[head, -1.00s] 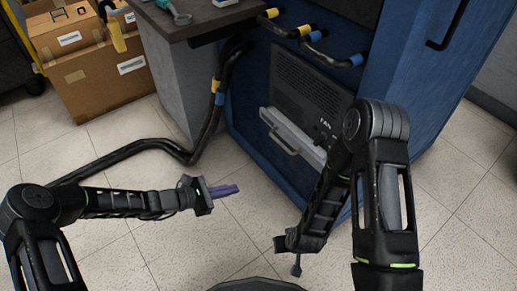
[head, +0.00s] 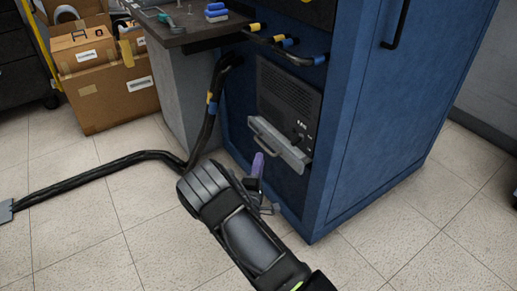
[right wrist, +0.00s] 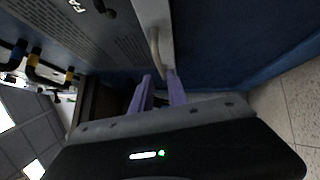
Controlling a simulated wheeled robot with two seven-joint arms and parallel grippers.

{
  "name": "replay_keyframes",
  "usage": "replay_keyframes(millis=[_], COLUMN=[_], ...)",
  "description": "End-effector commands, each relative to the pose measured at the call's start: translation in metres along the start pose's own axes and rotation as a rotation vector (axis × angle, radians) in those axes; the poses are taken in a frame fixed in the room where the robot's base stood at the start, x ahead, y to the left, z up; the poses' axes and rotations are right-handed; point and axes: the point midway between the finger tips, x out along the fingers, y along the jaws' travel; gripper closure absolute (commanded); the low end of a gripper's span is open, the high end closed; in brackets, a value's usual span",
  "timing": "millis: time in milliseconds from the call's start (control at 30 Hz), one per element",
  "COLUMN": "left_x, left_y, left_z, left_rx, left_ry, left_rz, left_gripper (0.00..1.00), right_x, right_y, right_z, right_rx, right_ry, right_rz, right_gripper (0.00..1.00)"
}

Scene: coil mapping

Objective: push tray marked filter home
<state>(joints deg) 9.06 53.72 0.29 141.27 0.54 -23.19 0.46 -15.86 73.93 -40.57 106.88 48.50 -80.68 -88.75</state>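A light grey tray (head: 281,145) with a bar handle sticks out of the dark vented unit low in the blue cabinet. I cannot read a filter mark on it. In the right wrist view the tray (right wrist: 157,15) and its handle (right wrist: 155,48) are just ahead of the fingers. My right gripper (head: 257,166) has purple fingers, close in front of the tray's face. In the right wrist view the gripper (right wrist: 160,90) shows a gap between its fingers with nothing in it. I cannot tell whether a fingertip touches the handle. My left gripper is out of view.
The blue cabinet (head: 345,150) stands over the tray. Black hoses (head: 210,115) with yellow and blue bands run down onto the floor at left. A workbench (head: 180,30) with tools and cardboard boxes (head: 110,95) stand at upper left.

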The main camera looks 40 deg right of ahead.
Motion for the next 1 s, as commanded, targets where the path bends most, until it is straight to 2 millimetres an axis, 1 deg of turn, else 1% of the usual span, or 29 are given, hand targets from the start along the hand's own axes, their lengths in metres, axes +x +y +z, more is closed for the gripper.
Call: replay_keyframes(millis=[133,233,500,633,767,1000], left_x=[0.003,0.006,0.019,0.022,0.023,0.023], left_y=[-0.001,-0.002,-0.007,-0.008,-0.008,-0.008], left_z=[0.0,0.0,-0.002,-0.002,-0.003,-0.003], left_rx=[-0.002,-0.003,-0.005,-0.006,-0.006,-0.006], left_ry=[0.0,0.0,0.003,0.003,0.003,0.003], left_rz=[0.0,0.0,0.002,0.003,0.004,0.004], left_gripper=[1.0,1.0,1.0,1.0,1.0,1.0], right_x=[0.005,0.014,0.056,0.071,0.077,0.078], right_y=[-0.001,-0.002,-0.003,-0.003,-0.002,-0.001], right_z=[0.0,0.0,0.001,0.0,0.0,0.0], right_rx=[0.002,0.004,0.005,0.003,0.003,0.002], right_ry=[-0.001,-0.002,-0.002,0.0,0.0,0.0], right_rz=[-0.001,-0.001,0.0,-0.002,-0.003,-0.003], right_gripper=[0.81,0.81,0.81,0.81,0.81,0.81])
